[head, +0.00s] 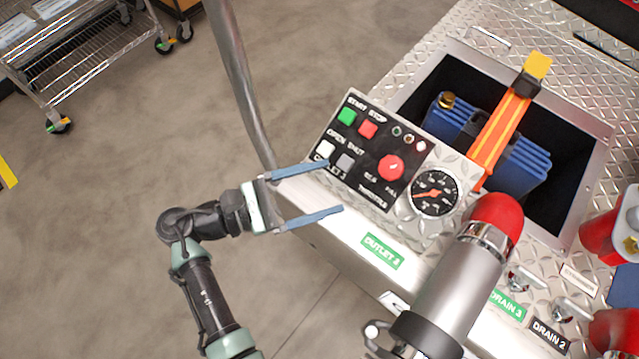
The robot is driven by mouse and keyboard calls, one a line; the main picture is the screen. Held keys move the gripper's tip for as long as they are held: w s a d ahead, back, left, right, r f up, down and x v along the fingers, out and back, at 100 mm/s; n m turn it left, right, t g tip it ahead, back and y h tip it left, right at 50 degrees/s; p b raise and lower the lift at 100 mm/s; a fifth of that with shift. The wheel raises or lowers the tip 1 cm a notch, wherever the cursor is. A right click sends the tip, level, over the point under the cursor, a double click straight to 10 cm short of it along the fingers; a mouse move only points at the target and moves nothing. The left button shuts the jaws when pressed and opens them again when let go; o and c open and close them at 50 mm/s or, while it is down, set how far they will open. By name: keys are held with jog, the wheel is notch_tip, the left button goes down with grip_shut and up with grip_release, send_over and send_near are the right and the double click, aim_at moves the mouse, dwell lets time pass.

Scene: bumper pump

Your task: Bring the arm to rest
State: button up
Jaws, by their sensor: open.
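My gripper (332,188) is open, its two blue fingers spread apart with nothing between them. It is in front of the panel's lower left corner in the head view. My arm (205,290) rises from the bottom of the picture and bends at the wrist towards the right. The control panel (370,150) has a green START button (347,116), a red STOP button (368,129), a white button (325,149), a grey button (345,162) and a red throttle knob (390,167).
A pressure gauge (434,193) sits right of the panel. A metal pipe with a red cap (496,218) stands in front. An open bay (420,92) holds a blue container (520,165) and an orange-handled tool (505,120). A grey pole (235,75) rises behind my gripper.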

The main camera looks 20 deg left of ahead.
dwell(0.4)
jog(key=w+d+r+m+t+y+p, duration=0.15)
jog(key=w+r+m+y, duration=0.25)
jog(key=w+r+m, duration=0.5)
jog(key=w+r+m+t+y+p, duration=0.1)
jog(key=w+r+m+y+p, duration=0.2)
jog(key=w+r, duration=0.7)
jog(key=s+d+r+m+t+y+p, duration=0.1)
jog(key=s+d+r+m+t+y, duration=0.15)
jog(key=r, duration=0.85)
jog(key=s+d+r+m+t+y, duration=0.1)
jog(key=r+m+t+y, duration=0.15)
jog(key=r, duration=0.85)
jog(key=s+d+r+m+t+p, duration=0.1)
jog(key=s+d+r+m+t, duration=0.1)
jog(key=s+r, duration=0.5)
jog(key=s+d+r+m+t+y, duration=0.1)
jog(key=s+d+r+m+t, duration=0.2)
jog(key=r, duration=1.2)
jog(key=s+m+t, duration=0.1)
jog(key=s+t, duration=0.2)
jog(key=s, duration=0.1)
jog(key=shift+s+t+p, duration=0.15)
jog(key=shift+t+p, duration=0.2)
jog(key=shift+p, duration=0.05)
